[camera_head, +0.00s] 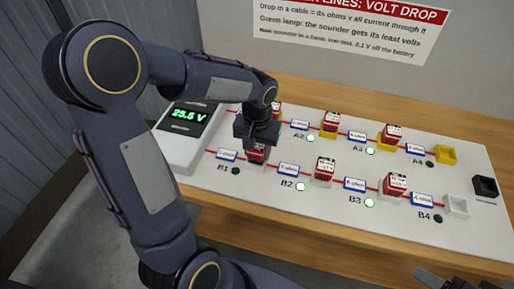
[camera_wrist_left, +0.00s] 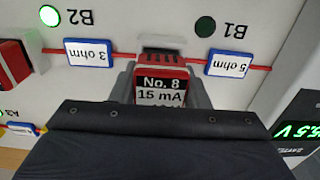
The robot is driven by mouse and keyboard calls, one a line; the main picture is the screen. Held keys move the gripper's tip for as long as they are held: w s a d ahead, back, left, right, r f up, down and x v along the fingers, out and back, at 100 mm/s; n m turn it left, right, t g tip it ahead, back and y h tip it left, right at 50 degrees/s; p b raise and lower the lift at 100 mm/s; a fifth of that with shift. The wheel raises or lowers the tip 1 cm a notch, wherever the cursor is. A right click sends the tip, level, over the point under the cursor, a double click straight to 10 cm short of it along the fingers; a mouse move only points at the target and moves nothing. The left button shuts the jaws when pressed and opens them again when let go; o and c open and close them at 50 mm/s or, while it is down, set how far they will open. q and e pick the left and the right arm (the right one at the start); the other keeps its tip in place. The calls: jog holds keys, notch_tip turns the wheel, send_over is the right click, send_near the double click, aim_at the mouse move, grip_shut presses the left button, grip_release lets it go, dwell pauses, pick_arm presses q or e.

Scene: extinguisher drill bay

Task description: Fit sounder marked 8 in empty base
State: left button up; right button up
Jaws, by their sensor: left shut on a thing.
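My left gripper (camera_head: 257,142) is shut on a red sounder (camera_head: 256,155) at the B1 position in the front row. In the left wrist view this sounder (camera_wrist_left: 163,82) reads "No. 8" and "15 mA" between the fingers. Part of a pale base (camera_wrist_left: 165,42) shows just beyond it; whether the sounder is seated there or held above it I cannot tell. The B1 lamp (camera_head: 236,171) is dark. A white base (camera_head: 456,206) near B4 and a yellow base (camera_head: 446,154) near A4 are empty. My right gripper (camera_head: 455,282) is cut off at the bottom right edge.
Red sounders stand at B2 (camera_head: 325,168), B3 (camera_head: 395,184), A2 (camera_head: 331,121) and A3 (camera_head: 391,134), with their lamps green. Another is partly hidden behind my left gripper. A voltage display (camera_head: 187,117) stands at the left, a black holder (camera_head: 485,187) at the right.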

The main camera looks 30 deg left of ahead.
aim_at(257, 145)
pick_arm(q)
jog(key=shift+f+b, duration=0.4)
jog(key=shift+f, duration=0.15)
jog(key=shift+r, duration=0.1)
dwell(0.3)
jog(key=shift+r+p, duration=2.05)
jog(key=shift+r, duration=0.45)
jog(key=shift+f, duration=0.1)
